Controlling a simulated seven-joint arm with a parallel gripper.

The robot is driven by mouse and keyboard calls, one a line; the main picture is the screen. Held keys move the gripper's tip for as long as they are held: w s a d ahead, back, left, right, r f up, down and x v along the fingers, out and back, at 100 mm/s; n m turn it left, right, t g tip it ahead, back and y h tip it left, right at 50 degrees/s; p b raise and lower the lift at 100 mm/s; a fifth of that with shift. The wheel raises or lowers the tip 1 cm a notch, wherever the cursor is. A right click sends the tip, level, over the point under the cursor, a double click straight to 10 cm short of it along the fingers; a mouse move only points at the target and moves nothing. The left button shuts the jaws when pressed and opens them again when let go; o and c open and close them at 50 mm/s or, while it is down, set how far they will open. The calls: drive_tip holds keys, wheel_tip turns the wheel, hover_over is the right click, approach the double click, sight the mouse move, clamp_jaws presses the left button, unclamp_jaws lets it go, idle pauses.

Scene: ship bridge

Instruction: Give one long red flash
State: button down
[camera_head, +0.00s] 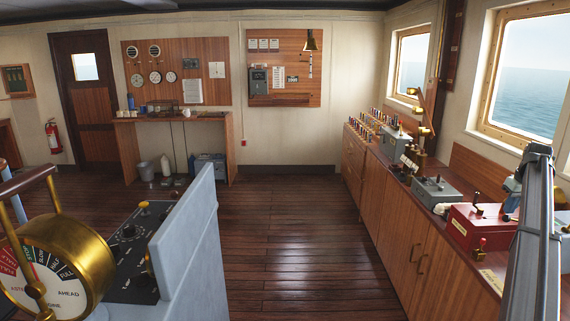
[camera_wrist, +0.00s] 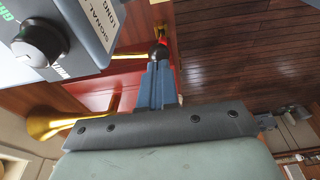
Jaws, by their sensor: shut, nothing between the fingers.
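A grey box (camera_wrist: 85,30) with a black selector knob (camera_wrist: 38,42) fills the upper left of the wrist view. Green lettering and a label with "SIGNAL" and "LONG" show partly; the knob's setting is not clear. A grey box (camera_head: 436,191) with dark controls sits on the right counter in the head view. A red box (camera_head: 472,228) with levers stands nearer. My gripper (camera_wrist: 157,75) is shut, its blue fingers pointing at a black ball knob (camera_wrist: 158,50) on a brass rod beside the red surface (camera_wrist: 95,85). I cannot tell whether they touch. No lit red lamp shows.
A brass horn shape (camera_wrist: 45,124) lies left of my fingers in the wrist view. Brass lamp-like fittings (camera_head: 422,118) and several small levers line the right counter (camera_head: 400,220). A console with a brass telegraph (camera_head: 70,262) stands left. The wooden floor (camera_head: 285,230) between is clear.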

sight(507, 217)
drive_tip(key=shift+f, duration=2.55)
drive_tip(key=shift+r, duration=0.1)
idle(1.0)
drive_tip(key=shift+r, duration=1.75)
drive_tip(key=shift+r, duration=3.5)
